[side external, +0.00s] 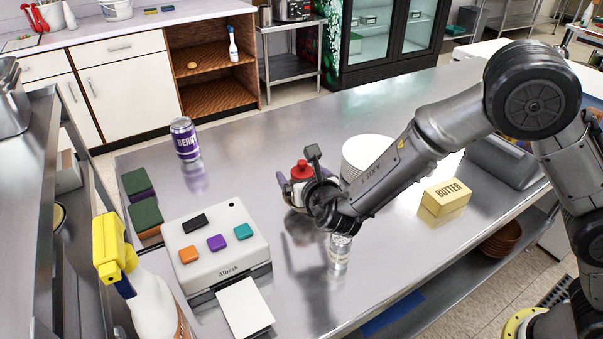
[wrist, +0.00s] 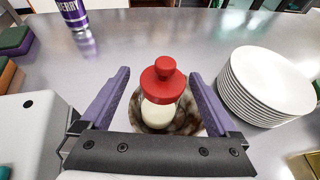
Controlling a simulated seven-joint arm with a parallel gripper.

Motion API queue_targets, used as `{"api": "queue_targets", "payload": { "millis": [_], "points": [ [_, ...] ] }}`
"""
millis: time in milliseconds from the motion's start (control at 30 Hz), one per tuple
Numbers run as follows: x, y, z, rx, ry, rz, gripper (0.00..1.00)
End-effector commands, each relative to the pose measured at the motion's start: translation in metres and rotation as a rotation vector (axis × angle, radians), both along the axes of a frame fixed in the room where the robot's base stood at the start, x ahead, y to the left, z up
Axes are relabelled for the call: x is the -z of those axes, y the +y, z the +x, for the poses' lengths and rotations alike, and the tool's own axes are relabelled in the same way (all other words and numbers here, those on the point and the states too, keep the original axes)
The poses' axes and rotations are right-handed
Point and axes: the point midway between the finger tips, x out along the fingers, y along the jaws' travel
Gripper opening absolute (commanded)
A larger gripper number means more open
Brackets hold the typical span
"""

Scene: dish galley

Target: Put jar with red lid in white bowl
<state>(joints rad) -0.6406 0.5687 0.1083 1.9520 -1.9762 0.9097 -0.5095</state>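The jar with the red lid shows in the wrist view, with its knobbed red lid (wrist: 163,82) above a pale body (wrist: 160,115) and a brown-mottled area around it. In the side view, the red lid (side external: 301,170) shows beside my wrist, which hides much of the jar. My gripper (wrist: 160,76) is open, with one purple finger on each side of the jar and gaps visible. In the side view my gripper (side external: 297,187) is low over the steel counter. I cannot make out a separate white bowl; a stack of white plates or shallow dishes (wrist: 268,82) stands to the right.
A purple can (side external: 185,140) stands at the back left. A white device with coloured buttons (side external: 215,242), sponges (side external: 146,214) and a spray bottle (side external: 150,300) are on the left. A silver can (side external: 340,254) stands below my wrist. A butter box (side external: 446,197) lies right.

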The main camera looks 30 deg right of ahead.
Motion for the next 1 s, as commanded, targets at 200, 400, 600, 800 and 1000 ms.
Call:
{"api": "queue_targets", "payload": {
  "millis": [200, 400, 600, 800, 1000],
  "points": [
    [0.0, 0.0, 0.0, -0.001, 0.0, 0.0, 1.0],
    [-0.006, 0.0, 0.0, 0.0, -0.002, 0.002, 1.0],
    [-0.023, 0.008, -0.023, -0.005, -0.001, 0.002, 1.0],
    [-0.04, 0.018, -0.062, -0.006, -0.003, 0.002, 1.0],
    [-0.052, 0.026, -0.092, -0.004, -0.001, 0.001, 1.0]
  ]
}}
